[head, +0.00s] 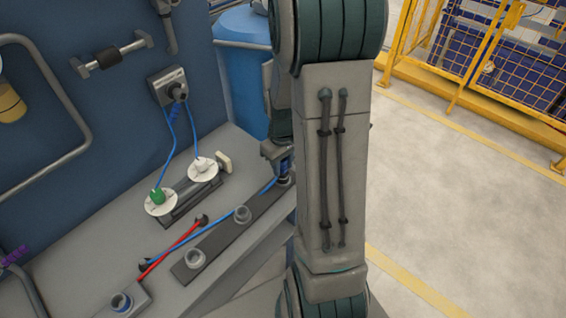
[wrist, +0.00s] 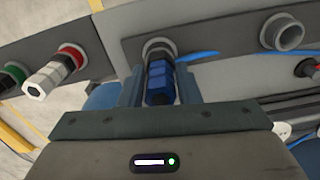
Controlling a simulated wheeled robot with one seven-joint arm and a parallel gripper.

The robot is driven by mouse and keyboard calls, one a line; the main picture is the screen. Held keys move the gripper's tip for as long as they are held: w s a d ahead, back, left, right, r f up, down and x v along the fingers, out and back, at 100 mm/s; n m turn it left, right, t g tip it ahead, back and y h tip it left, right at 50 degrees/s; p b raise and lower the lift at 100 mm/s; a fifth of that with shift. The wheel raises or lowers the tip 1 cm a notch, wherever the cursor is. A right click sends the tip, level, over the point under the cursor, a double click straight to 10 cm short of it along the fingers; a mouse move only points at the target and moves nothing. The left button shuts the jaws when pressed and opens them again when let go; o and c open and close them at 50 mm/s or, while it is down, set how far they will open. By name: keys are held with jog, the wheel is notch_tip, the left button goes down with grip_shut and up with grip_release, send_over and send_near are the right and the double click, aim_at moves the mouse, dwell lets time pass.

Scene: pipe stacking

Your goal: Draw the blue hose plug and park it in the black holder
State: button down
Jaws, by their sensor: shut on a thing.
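The blue plug (wrist: 161,82) is between the two fingers of my gripper (wrist: 160,88) in the wrist view, and the gripper is shut on it. Its front end meets a round socket (wrist: 156,46) on the dark strip, which I take as the black holder (head: 218,238). I cannot tell how deep it sits. In the head view my gripper (head: 284,160) is at the strip's far end, partly hidden by my arm, with the plug (head: 285,172) just below. A blue hose (head: 232,216) runs from there to the lower left.
A red hose (head: 172,247) crosses the blue hose. A grey block with a blue-ringed socket (head: 121,301) stands front left. Open floor lies right.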

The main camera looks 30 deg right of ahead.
jog(key=c, duration=1)
grip_release()
jog(key=shift+r, duration=0.1)
notch_tip(320, 180, up, 14)
jog(key=s+a+r+m+t, duration=0.2)
jog(key=s+a+t, duration=0.1)
jog(key=s+a, duration=0.9)
jog(key=shift+s+r, duration=0.25)
jog(key=shift+r, duration=0.15)
